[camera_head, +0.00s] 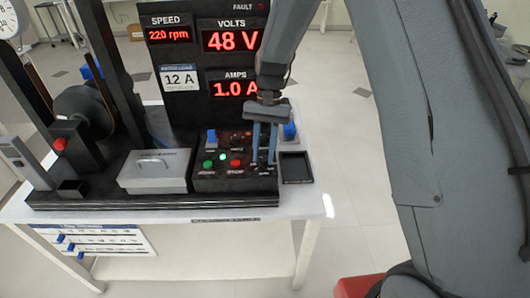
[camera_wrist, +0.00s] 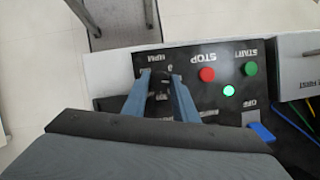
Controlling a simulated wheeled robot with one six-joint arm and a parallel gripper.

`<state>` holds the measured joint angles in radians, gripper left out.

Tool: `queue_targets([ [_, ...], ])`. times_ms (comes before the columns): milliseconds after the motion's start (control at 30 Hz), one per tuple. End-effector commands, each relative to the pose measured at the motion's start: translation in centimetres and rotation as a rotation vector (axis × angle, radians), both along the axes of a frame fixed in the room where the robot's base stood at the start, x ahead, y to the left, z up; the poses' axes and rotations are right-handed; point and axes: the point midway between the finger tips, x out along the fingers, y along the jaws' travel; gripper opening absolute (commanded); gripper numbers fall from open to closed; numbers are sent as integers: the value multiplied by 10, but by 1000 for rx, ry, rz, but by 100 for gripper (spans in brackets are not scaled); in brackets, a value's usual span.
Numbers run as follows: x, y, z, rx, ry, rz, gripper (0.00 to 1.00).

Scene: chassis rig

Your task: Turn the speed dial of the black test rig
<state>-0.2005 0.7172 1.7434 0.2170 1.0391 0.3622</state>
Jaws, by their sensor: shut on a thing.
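The black test rig (camera_head: 100,200) stands on a white table, with its sloped control panel (camera_head: 225,185) at the front right. Its displays read speed 220 rpm (camera_head: 168,33), 48 V and 1.0 A. My gripper (camera_head: 264,160) points down at the right part of this panel. In the wrist view my gripper (camera_wrist: 161,80) has its two blue-grey fingers on either side of the dark speed dial (camera_wrist: 159,83), shut on it. The fingers hide part of the dial, and its pointer is not readable. In the head view the dial is mostly hidden by the fingers.
Left of my fingers in the head view are the red stop button (camera_head: 236,163), the green start button (camera_head: 208,164) and a blue switch (camera_head: 211,136). A grey lidded box (camera_head: 155,172) sits further left. A small black tray (camera_head: 295,168) lies close on the right.

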Motion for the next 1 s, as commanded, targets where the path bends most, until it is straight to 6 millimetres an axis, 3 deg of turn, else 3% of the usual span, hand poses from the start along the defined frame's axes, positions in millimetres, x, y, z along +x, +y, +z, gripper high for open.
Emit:
queue_targets([
  [1000, -1, 7, 1, 1, 1, 907, 3],
])
